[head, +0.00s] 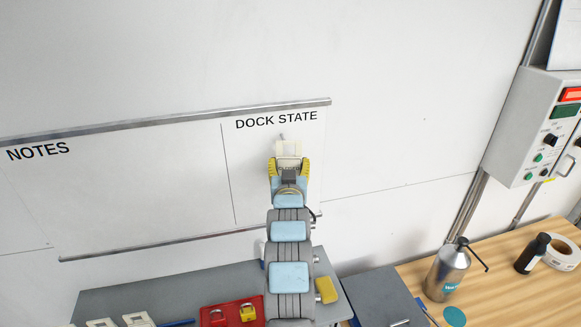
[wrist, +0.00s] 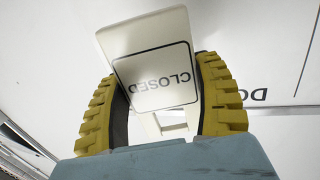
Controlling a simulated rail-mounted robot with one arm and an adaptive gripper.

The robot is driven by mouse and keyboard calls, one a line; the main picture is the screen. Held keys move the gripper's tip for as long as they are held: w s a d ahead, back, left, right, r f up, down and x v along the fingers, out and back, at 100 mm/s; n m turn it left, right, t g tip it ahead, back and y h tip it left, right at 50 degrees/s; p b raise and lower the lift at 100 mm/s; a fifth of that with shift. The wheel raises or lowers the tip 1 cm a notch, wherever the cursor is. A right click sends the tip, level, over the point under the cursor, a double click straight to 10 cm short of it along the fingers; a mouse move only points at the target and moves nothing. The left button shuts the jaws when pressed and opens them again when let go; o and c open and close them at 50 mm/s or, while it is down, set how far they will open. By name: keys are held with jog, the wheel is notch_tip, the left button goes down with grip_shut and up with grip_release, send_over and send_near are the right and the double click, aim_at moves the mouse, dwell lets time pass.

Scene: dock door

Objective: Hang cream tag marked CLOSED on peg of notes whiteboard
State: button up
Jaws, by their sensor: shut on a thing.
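The cream tag marked CLOSED (wrist: 157,80) is between the yellow pads of my gripper (wrist: 160,95) in the wrist view, its lettering upside down there. My gripper (head: 289,166) is shut on the tag. In the head view the tag (head: 288,148) shows as a pale piece above the fingers, in front of the DOCK STATE part of the board. A small grey peg (head: 282,136) shows just above the tag's upper edge. I cannot tell whether tag and peg touch. The NOTES part of the whiteboard (head: 110,190) is at left, with no peg visible on it.
Below the board is a grey bench top (head: 160,292) with a red tray (head: 232,313) holding padlocks and several pale tags (head: 138,319). At right, a wooden table (head: 490,270) carries a metal bottle (head: 447,270) and a dark bottle (head: 532,253). A control box (head: 530,130) is on the wall.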

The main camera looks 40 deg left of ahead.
aim_at(285, 151)
jog(key=shift+w+a, duration=0.45)
jog(key=shift+a, duration=0.25)
jog(key=shift+w+a, duration=0.45)
jog(key=shift+a, duration=0.2)
jog(key=shift+w+a+f, duration=0.25)
jog(key=shift+a+f, duration=0.05)
jog(key=shift+f, duration=0.1)
jog(key=shift+w+a+f+b, duration=0.1)
jog(key=shift+w+a+b, duration=0.1)
jog(key=shift+b, duration=0.3)
jog(key=o, duration=1.2)
jog(key=shift+o, duration=0.2)
jog(key=v, duration=1.2)
